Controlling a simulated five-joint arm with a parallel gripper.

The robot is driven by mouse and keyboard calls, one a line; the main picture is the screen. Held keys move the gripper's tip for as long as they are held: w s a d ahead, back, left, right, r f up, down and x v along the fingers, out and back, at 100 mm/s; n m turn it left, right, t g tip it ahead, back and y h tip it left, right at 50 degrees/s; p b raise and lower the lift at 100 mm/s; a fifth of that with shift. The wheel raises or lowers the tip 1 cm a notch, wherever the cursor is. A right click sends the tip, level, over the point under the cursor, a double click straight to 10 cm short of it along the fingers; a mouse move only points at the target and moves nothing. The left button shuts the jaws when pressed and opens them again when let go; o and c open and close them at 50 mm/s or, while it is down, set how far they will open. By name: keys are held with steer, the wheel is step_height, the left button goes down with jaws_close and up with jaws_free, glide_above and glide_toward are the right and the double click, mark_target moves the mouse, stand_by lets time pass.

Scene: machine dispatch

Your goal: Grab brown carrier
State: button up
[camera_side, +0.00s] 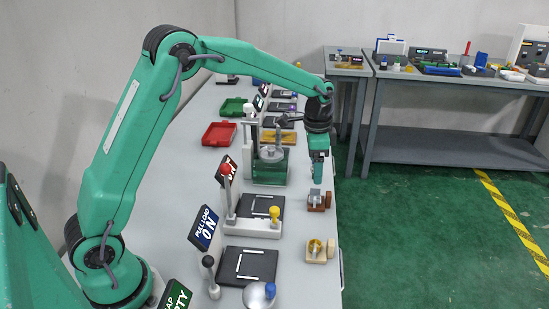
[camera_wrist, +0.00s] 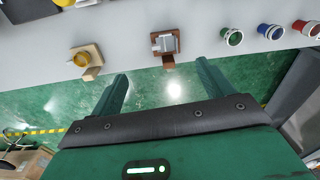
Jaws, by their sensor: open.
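The brown carrier (camera_side: 327,201) stands near the right edge of the grey table, with a grey metal block on it. In the wrist view the brown carrier (camera_wrist: 169,61) is just beyond the fingertips, roughly centred between them. My gripper (camera_side: 318,178) points down above and behind the carrier in the side view. In the wrist view my gripper (camera_wrist: 162,70) has its fingers wide apart, with nothing between them. The carrier is apart from both fingers.
A pale wooden carrier (camera_side: 316,258) with a brass ring stands nearer the camera; it also shows in the wrist view (camera_wrist: 92,73). Round coloured parts (camera_wrist: 231,37) lie to the right in the wrist view. A fixture with a red-knobbed lever (camera_side: 226,170) stands left of the carrier.

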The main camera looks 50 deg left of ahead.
steer(key=m, duration=0.1)
glide_above(319, 198)
steer(key=shift+g, duration=0.3)
step_height(319, 198, down, 5)
steer(key=shift+d+r, duration=0.1)
steer(key=shift+f, duration=1.35)
steer(key=shift+f, duration=0.1)
steer(key=shift+f, duration=2.55)
steer(key=c, duration=1.1)
steer(key=shift+c, duration=0.2)
